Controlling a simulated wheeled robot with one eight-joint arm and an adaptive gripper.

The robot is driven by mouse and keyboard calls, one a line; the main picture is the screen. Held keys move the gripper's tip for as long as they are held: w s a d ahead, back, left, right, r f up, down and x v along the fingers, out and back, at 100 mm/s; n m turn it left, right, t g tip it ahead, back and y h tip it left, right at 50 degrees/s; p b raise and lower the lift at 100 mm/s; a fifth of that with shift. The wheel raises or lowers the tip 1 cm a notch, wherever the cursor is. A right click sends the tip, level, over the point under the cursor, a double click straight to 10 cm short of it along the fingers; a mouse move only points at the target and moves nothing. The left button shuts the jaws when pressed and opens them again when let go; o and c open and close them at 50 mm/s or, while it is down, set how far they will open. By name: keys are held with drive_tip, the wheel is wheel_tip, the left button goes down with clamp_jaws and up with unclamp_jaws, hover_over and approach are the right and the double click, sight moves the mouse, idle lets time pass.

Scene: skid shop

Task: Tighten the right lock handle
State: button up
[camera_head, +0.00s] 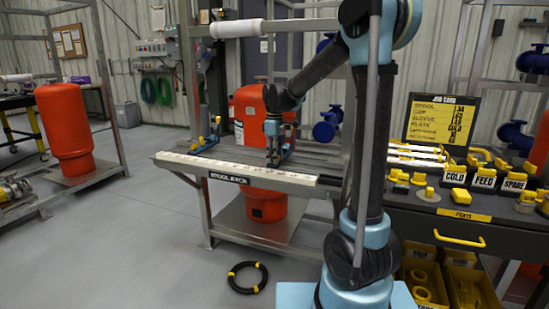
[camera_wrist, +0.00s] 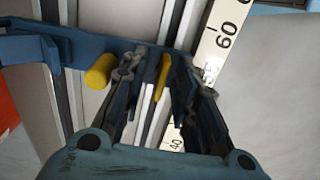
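In the head view my gripper (camera_head: 273,162) points down at the right end of the rack, over a blue clamp (camera_head: 287,150). In the wrist view my gripper (camera_wrist: 158,68) is open, its two dark fingers apart on either side of a thin yellow handle (camera_wrist: 164,76). The handle lies nearer the right finger, and I cannot tell if they touch. A thicker yellow knob (camera_wrist: 101,72) is outside the left finger, on the blue clamp bar (camera_wrist: 72,46). A second blue clamp with yellow parts (camera_head: 207,141) stands to the left in the head view.
A white graduated rail (camera_head: 225,168) runs along the rack's front edge; its scale (camera_wrist: 226,29) passes beside my fingers. A red tank (camera_head: 266,204) stands under the rack. A bench (camera_head: 450,207) with yellow labelled parts is at the right. A black hose ring (camera_head: 247,277) lies on the floor.

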clamp_jaws()
drive_tip(key=shift+w+n, duration=0.1)
drive_tip(key=shift+n, duration=3.3)
